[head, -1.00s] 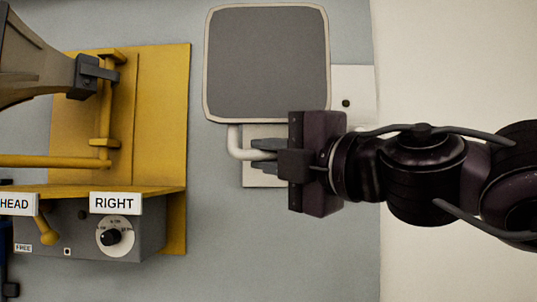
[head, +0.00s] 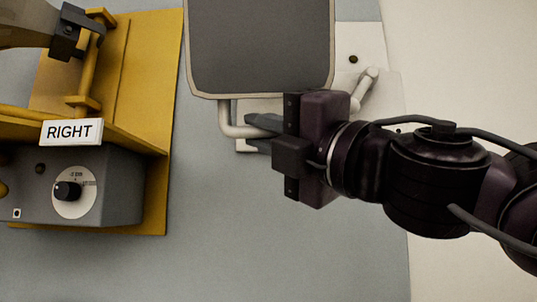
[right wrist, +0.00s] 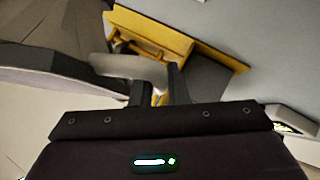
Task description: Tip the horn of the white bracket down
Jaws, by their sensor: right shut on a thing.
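The horn (head: 260,45) of the white bracket faces me in the head view as a large grey panel with a pale rim; its top is cut off. A white bar (head: 229,122) curves out below its lower edge. The bracket's white plate (head: 354,38) shows behind, on the wall. My right gripper (head: 260,132) is shut on the white bar, just under the horn; the fingers hide part of the bar. In the right wrist view the fingers (right wrist: 160,88) straddle the pale bar (right wrist: 130,66), with the horn (right wrist: 55,75) at left. My left gripper is not in view.
A yellow bracket (head: 148,70) with another horn (head: 25,25) stands at the left. Below it is a grey box with a knob (head: 67,190) and a RIGHT label (head: 71,132). A white lever (head: 366,88) sticks out right of the horn. The grey wall (head: 270,240) below is clear.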

